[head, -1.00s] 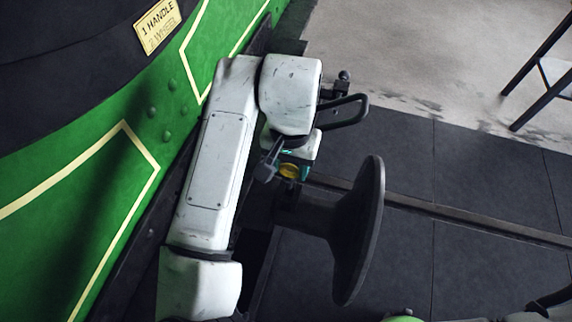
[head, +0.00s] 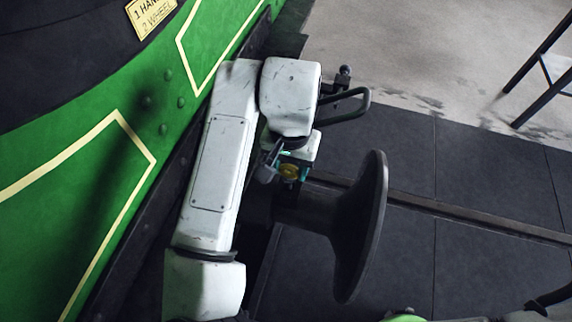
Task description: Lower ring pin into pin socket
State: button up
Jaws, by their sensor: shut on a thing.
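My gripper (head: 280,160) is only partly in view, below the white end of my arm and just left of the dark round buffer. It is shut on the ring pin, but the pin itself is not clearly visible; my wrist and arm cover most of the spot. I cannot make out the pin socket or tell whether the pin touches it.
The large dark buffer (head: 362,228) stands out close to the right of my gripper. A dark loop handle (head: 346,106) is just above right. The green tram side (head: 60,190) runs along the left. Dark floor plates (head: 490,185) lie open at the right.

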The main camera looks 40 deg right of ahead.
aim_at(289, 174)
jog(key=shift+f+b, duration=1.4)
jog(key=shift+f, duration=0.7)
jog(key=o, duration=1.2)
jog(key=shift+r, duration=0.15)
notch_tip(289, 174, up, 11)
jog(key=shift+f+p, duration=0.15)
jog(key=shift+p, duration=0.15)
jog(key=shift+s, duration=0.1)
